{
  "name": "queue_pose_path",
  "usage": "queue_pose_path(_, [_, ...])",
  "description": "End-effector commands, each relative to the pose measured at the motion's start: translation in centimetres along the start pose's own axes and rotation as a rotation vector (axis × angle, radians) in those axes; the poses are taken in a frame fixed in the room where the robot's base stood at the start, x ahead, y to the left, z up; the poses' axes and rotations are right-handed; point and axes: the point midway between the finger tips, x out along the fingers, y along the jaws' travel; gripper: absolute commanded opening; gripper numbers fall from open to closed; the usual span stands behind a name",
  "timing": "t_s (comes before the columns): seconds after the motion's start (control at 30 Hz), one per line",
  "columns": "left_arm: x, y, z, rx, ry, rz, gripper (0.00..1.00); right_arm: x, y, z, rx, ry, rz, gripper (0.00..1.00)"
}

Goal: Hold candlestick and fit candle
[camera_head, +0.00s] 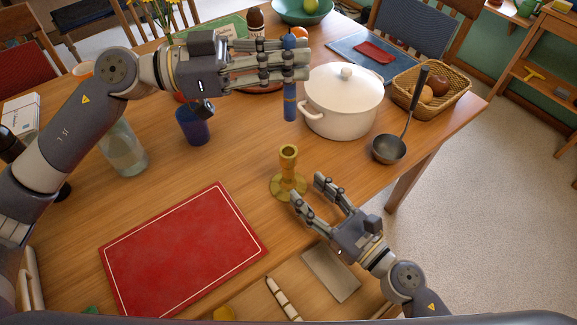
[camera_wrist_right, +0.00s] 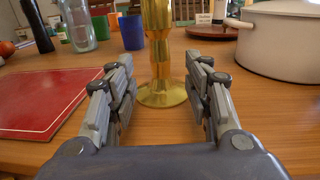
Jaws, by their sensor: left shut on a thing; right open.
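A brass candlestick (camera_head: 288,176) stands upright on the table near its front edge. In the right wrist view the candlestick (camera_wrist_right: 160,50) rises between the fingers. My right gripper (camera_head: 309,188) is open just in front of the candlestick, its fingers on either side and apart from it; it also shows in the right wrist view (camera_wrist_right: 160,75). My left gripper (camera_head: 297,62) is shut on a blue candle (camera_head: 290,102), which hangs upright below the fingers, above the table and behind the candlestick. The candle's upper part is partly hidden by the fingers.
A white lidded pot (camera_head: 342,103) stands close to the right of the candle. A ladle (camera_head: 390,148) and a basket (camera_head: 445,98) lie farther right. A red placemat (camera_head: 183,250) covers the front left. A blue cup (camera_head: 193,126) and a glass vase (camera_head: 123,150) stand left.

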Motion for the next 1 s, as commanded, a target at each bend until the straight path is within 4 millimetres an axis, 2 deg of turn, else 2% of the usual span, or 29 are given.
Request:
queue_pose_path(0.1, [0.0, 0.0, 0.0, 0.0, 0.0, 0.0, 0.0, 1.5, 0.0, 0.1, -0.005, -0.002, 0.002, 0.46])
queue_pose_path(0.7, [0.0, 0.0, 0.0, 0.0, 0.0, 0.0, 0.0, 7.0, -0.1, 0.2, 0.0, -0.006, -0.002, 0.46])
queue_pose_path(1.0, [0.0, 0.0, 0.0, 0.0, 0.0, 0.0, 0.0, 7.8, 0.0, 0.1, -0.001, -0.002, -0.001, 0.46])
